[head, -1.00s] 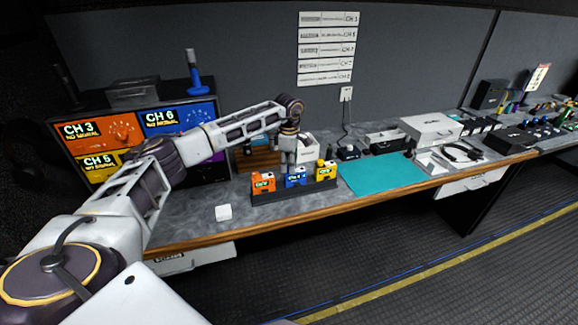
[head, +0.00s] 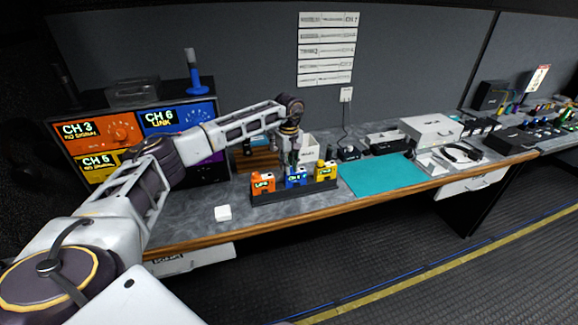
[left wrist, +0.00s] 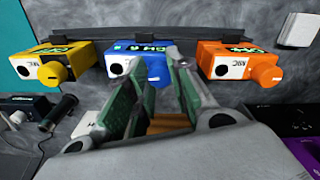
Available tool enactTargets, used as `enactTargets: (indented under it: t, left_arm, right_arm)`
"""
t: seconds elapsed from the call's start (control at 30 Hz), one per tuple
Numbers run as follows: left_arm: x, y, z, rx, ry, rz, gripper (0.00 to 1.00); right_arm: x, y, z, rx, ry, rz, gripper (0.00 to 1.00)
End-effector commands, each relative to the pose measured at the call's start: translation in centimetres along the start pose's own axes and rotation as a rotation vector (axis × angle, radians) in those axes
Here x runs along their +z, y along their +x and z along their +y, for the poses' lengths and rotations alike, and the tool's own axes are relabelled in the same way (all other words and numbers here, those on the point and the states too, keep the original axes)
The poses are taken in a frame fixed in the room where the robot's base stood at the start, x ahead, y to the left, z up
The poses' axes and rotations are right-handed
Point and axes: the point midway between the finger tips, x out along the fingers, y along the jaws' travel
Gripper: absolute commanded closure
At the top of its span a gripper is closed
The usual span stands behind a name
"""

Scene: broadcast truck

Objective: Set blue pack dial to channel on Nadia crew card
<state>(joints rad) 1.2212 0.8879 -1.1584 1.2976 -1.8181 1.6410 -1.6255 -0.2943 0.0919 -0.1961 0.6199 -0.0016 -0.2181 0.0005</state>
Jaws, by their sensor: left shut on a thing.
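The blue pack (head: 296,181) sits in a dark rack between the orange pack (head: 262,183) and the yellow pack (head: 326,171). My left gripper (head: 292,165) reaches down to it from above. The pack's small screen is lit, showing CH and a digit that looks like 6. The blue monitor panel (head: 178,117) reads CH 6 LINK. Crew cards (head: 326,50) hang on the wall; their names are too small to read.
The orange panel (head: 95,132) reads CH 3 with no signal. A white block (head: 223,213) lies left of the rack. A teal mat (head: 384,176) lies to its right, with a headset (head: 460,152) beyond.

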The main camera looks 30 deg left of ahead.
Motion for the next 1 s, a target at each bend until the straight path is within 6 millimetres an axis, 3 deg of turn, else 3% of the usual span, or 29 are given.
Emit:
enactTargets:
  t: [0.73,0.77,0.93,1.0]
  left_arm:
    - [0.0,-0.09,0.04,0.002,0.1,0.0,1.0]
    - [0.0,-0.09,0.04,0.002,0.1,0.0,0.76]
    - [-0.01,-0.07,0.03,0.001,0.1,0.0,0.55]
    - [0.0,-0.06,0.03,0.001,0.1,0.0,0.55]
  right_arm:
    - [0.04,0.1,0.65,0.007,-0.002,0.0,1.0]
    - [0.04,0.1,0.64,0.007,-0.002,-0.001,1.0]
    - [0.04,0.1,0.64,0.007,-0.002,-0.001,1.0]
    - [0.04,0.1,0.63,0.007,-0.002,-0.001,1.0]
